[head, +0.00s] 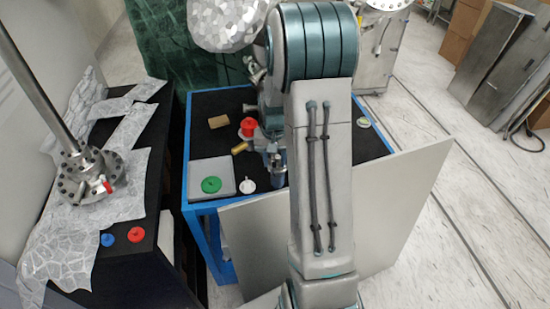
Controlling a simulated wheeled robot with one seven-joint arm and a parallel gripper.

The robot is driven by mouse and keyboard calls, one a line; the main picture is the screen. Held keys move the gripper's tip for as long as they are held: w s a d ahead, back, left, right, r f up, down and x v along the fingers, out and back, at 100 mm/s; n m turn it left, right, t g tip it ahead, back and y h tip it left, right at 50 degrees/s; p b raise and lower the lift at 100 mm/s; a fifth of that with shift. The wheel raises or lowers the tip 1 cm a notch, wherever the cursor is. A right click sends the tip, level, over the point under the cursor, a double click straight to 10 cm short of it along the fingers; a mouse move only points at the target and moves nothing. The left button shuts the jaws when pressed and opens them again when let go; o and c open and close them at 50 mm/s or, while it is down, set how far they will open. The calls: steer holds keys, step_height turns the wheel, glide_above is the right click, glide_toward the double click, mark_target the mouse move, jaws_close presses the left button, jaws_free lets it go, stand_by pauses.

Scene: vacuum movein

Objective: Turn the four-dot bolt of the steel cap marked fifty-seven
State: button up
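A round steel flange (70,190) with a ring of bolts and a thick steel tube rising from it stands on the left bench. A small red-handled part (106,184) sits at its right side. Another steel piece with a round top (388,4) is cut off at the top right. I cannot read a fifty-seven or make out four dots on either. My arm crosses the middle of the view, and its end, with my gripper (277,168), is low over the blue-framed table, left of the arm's column. The fingers are too small and partly hidden to judge.
The blue-framed table (196,110) bears a brown block (218,121), a red cap (249,127), a brass cylinder (240,148), a tray (196,166) with a green disc (211,185), and a white part (248,184). Blue (107,240) and red (136,234) discs lie by foil (75,240).

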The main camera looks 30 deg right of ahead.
jaws_close()
steer(key=shift+m, duration=0.4)
steer(key=shift+f+m+b, duration=0.1)
steer(key=shift+m+b, duration=0.55)
steer(key=shift+m, duration=0.35)
steer(key=m, duration=0.3)
steer(key=shift+a+b, duration=0.1)
steer(key=shift+b, duration=0.25)
steer(key=m, duration=0.4)
steer(key=shift+m+p, duration=0.45)
steer(key=shift+m, duration=1.35)
